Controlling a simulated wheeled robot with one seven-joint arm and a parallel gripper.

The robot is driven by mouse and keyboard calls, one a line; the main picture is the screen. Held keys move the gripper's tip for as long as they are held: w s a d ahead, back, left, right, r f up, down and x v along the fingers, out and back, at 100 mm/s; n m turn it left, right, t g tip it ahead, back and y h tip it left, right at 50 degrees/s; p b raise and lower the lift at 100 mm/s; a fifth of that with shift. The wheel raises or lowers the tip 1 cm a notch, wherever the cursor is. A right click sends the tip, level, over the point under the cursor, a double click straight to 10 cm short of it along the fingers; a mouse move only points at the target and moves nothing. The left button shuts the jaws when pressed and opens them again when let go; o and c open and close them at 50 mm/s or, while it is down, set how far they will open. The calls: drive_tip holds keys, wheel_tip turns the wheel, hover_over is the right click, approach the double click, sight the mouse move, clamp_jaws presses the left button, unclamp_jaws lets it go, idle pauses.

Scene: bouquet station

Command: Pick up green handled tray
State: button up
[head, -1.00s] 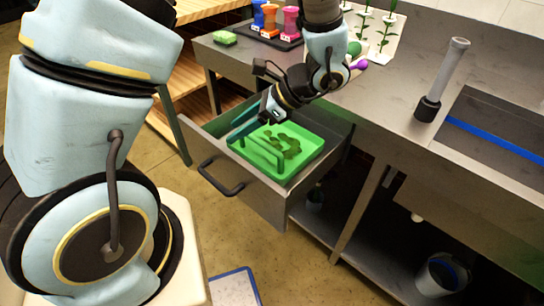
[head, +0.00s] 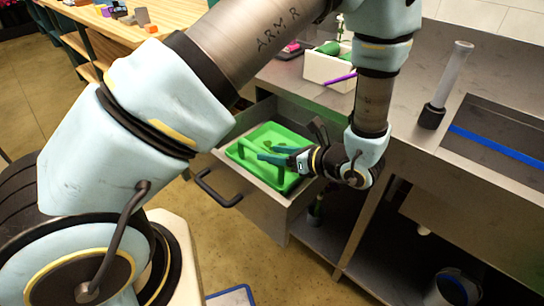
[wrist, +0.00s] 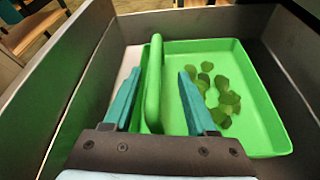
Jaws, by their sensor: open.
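The green handled tray (head: 283,184) sits inside an open metal drawer (head: 261,211). In the wrist view the tray (wrist: 257,122) holds several dark green leaf-like pieces on its floor. Its raised green handle (wrist: 154,85) runs along the tray's left side in that view. My gripper (head: 268,153) reaches over the tray from the right, with blue-green fingers apart. In the wrist view the fingers (wrist: 158,76) lie on either side of the handle, with gaps visible. The fingers' exact height against the handle is hard to tell.
The drawer walls surround the tray closely. The drawer's dark pull (head: 215,190) sticks out at the front. The grey counter (head: 400,125) stands above and to the right, with a white planter (head: 325,69) and an upright grey cylinder (head: 447,85) on it.

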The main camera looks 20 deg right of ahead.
sight(258, 148)
drive_tip(key=w+a, duration=0.1)
drive_tip(key=w+a+p, duration=0.1)
drive_tip(key=w, duration=0.1)
drive_tip(key=shift+a+f, duration=0.3)
drive_tip(key=shift+f, duration=0.05)
drive_tip(key=shift+w+a+f, duration=0.2)
drive_tip(key=shift+w+f, duration=0.1)
clamp_jaws()
idle(0.9)
